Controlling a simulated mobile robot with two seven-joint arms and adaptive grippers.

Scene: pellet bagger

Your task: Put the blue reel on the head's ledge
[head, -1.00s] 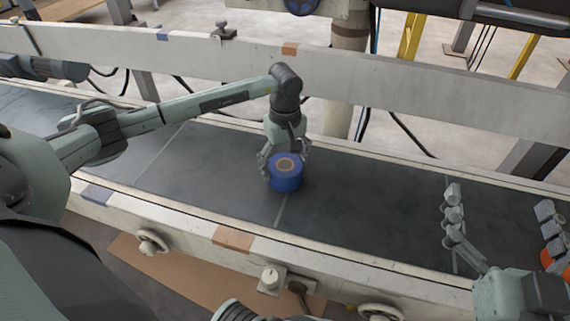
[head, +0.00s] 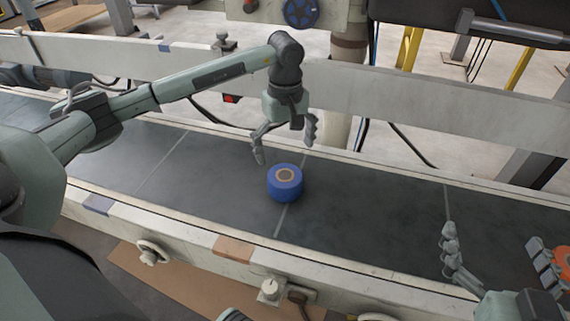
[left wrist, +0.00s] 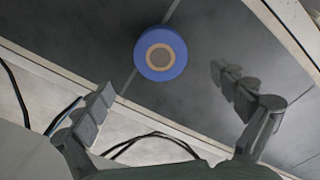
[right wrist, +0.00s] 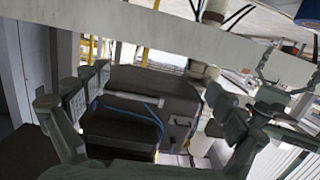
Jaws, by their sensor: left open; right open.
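The blue reel (head: 285,190) with a tan core stands flat on the dark belt, by a pale seam. It also shows in the left wrist view (left wrist: 160,53). My left gripper (head: 285,150) is open and empty, above and behind the reel, apart from it. In the left wrist view its spread fingers (left wrist: 163,85) are on either side, below the reel. My right gripper (head: 495,245) is open at the lower right. In the right wrist view nothing is between its fingers (right wrist: 160,88). I cannot identify the head's ledge with certainty.
An orange round thing (head: 563,262) shows beside my right gripper's outer finger. Pale rails (head: 400,95) run along the belt (head: 370,210). A pale panel with a blue wheel (head: 300,12) is at the top. Belt on both sides of the reel is clear.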

